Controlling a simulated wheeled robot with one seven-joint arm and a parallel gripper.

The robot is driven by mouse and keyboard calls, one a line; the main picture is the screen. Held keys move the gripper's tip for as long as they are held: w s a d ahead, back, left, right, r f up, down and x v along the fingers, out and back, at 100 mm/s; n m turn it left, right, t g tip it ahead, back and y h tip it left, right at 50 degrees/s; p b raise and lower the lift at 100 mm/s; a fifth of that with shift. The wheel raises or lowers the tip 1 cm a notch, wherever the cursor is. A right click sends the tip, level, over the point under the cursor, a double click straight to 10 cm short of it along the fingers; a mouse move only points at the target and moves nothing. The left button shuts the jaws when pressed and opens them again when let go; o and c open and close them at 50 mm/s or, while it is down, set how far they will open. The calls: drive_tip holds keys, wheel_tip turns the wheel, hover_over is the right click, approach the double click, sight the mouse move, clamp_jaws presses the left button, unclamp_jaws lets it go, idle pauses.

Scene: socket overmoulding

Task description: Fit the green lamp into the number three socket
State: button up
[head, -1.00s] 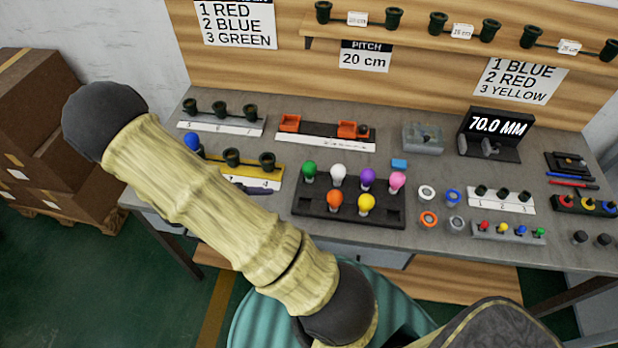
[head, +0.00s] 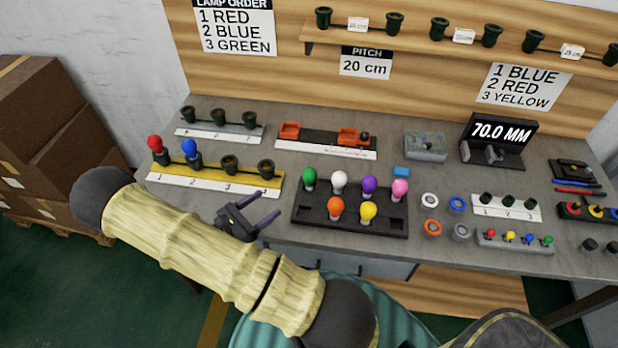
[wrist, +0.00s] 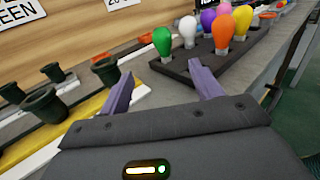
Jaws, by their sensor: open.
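The green lamp (head: 309,178) stands upright in the back left of the dark lamp tray (head: 300,216); it also shows in the wrist view (wrist: 162,42). The yellow socket strip (head: 215,180) holds a red lamp (head: 154,144) in position 1 and a blue lamp (head: 190,149) in position 2. The number three socket (head: 229,164) is empty, and so is the socket to its right. My gripper (head: 268,208) is open and empty, between the strip and the tray, apart from the green lamp. Its purple fingers (wrist: 163,85) point toward the tray in the wrist view.
White, purple, pink, orange and yellow lamps share the tray. A grey strip with three empty sockets (head: 220,122) and an orange-blocked fixture (head: 325,141) lie behind. Coloured rings and a small white socket strip (head: 506,208) are to the right. The sign (head: 235,30) reads 1 red, 2 blue, 3 green.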

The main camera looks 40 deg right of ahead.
drive_tip(key=p, duration=0.1)
approach(304, 180)
drive_tip(key=d, duration=0.5)
drive_tip(key=shift+w+d, duration=0.2)
drive_tip(key=shift+w, duration=0.05)
drive_tip(key=d+p, duration=0.1)
drive_tip(key=d, duration=0.4)
drive_tip(key=shift+w+f, duration=0.1)
drive_tip(key=shift+w, duration=0.05)
drive_tip(key=shift+a, duration=0.15)
drive_tip(key=shift+s+d, duration=0.25)
drive_tip(key=shift+d, duration=0.05)
drive_tip(key=shift+a, duration=0.1)
drive_tip(key=c, duration=1.1)
